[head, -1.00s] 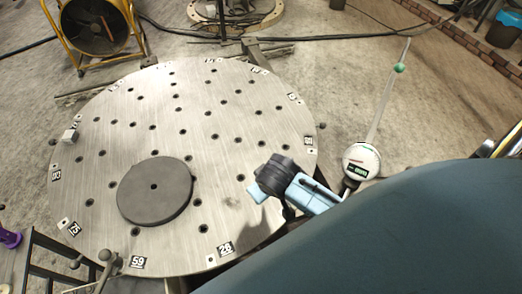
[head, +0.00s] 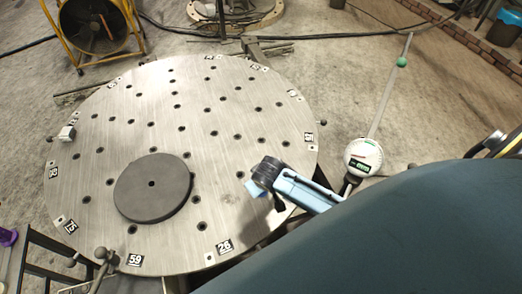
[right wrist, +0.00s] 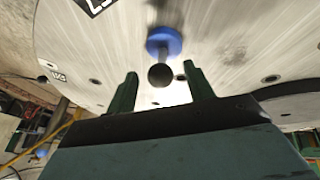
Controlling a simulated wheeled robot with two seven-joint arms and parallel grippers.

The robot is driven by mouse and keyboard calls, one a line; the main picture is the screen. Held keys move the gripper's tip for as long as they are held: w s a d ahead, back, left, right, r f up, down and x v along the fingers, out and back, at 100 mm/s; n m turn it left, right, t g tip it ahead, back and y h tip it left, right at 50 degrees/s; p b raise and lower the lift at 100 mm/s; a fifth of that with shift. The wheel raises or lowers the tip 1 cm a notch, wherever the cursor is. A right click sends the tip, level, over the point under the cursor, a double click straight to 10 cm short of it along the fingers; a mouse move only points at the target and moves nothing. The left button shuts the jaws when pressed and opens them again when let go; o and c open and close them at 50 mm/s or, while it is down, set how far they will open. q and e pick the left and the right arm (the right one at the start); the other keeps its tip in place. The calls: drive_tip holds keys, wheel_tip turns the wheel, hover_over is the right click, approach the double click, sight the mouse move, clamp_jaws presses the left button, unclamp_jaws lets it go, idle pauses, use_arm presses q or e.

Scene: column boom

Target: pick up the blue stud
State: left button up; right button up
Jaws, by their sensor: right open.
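The blue stud (right wrist: 164,41) shows in the right wrist view as a blue round collar at the metal table top, with a dark stem and a dark ball end toward the camera. My right gripper (right wrist: 160,71) is open, its two green fingers on either side of the dark ball in the picture, with gaps on both sides. I cannot tell how deep the ball sits between them. In the head view my light blue right wrist (head: 303,190) is over the right part of the table, and I cannot make out the stud there. My left gripper is not in view.
The round metal table (head: 200,110) has many holes and numbered labels along its rim. A dark disc (head: 152,188) lies on it, left of my right wrist. A small pale block (head: 66,133) sits at the left rim. A white round gauge (head: 363,156) stands beyond the right edge.

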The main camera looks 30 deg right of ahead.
drive_tip(key=shift+x, duration=0.85)
drive_tip(key=shift+c, duration=0.2)
drive_tip(key=c, duration=1)
drive_tip(key=shift+r, duration=0.1)
wheel_tip(320, 180, up, 10)
drive_tip(key=shift+p, duration=0.85)
